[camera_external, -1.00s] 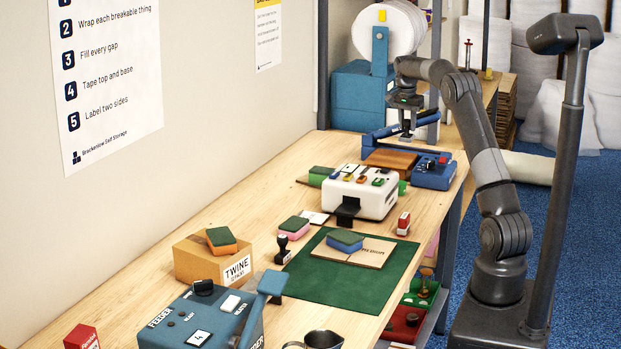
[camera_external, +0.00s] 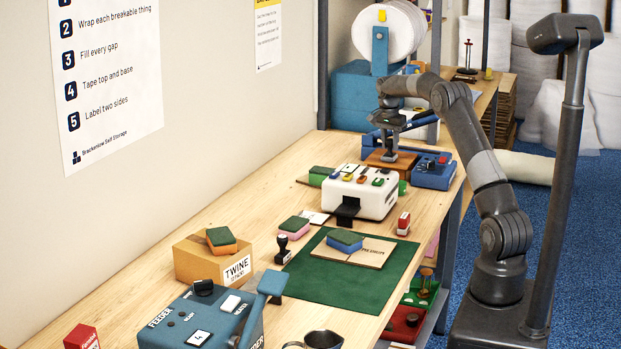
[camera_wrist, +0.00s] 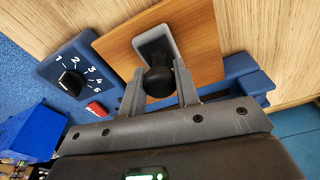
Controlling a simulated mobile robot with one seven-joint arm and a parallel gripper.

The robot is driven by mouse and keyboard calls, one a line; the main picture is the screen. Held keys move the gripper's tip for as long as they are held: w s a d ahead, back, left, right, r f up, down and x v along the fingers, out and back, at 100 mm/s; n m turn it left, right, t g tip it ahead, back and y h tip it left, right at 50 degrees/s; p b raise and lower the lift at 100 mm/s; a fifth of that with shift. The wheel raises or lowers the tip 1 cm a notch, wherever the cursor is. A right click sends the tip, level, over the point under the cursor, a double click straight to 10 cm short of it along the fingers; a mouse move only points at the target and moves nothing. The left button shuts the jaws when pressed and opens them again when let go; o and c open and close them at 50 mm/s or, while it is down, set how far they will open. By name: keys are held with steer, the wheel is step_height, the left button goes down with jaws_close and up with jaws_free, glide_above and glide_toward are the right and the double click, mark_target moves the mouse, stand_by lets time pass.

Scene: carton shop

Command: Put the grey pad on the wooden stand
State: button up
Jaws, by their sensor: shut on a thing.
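My gripper (camera_wrist: 158,84) is shut on the black knob of the grey pad (camera_wrist: 151,33), one finger on each side in the wrist view. The pad is a light grey plate with a dark inner part. It lies over the wooden stand (camera_wrist: 204,48), a flat orange-brown board. In the external view my gripper (camera_external: 390,146) points down over the wooden stand (camera_external: 406,162), with the pad low at its surface. I cannot tell whether the pad rests on the board or is just above it; the arm hides part of it.
A blue dial box (camera_external: 433,172) stands just right of the stand. A blue frame (camera_wrist: 245,84) lies close beside the board. A white machine with coloured buttons (camera_external: 362,192) stands nearer the camera. Bare wooden bench (camera_external: 270,178) lies to the left.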

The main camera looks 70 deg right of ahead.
mark_target(388, 142)
steer(key=shift+f, duration=0.15)
steer(key=o, duration=1)
steer(key=r, duration=0.4)
steer(key=a+r, duration=0.1)
steer(key=r, duration=0.7)
steer(key=shift+w+a+r, duration=0.15)
steer(key=shift+a, duration=0.1)
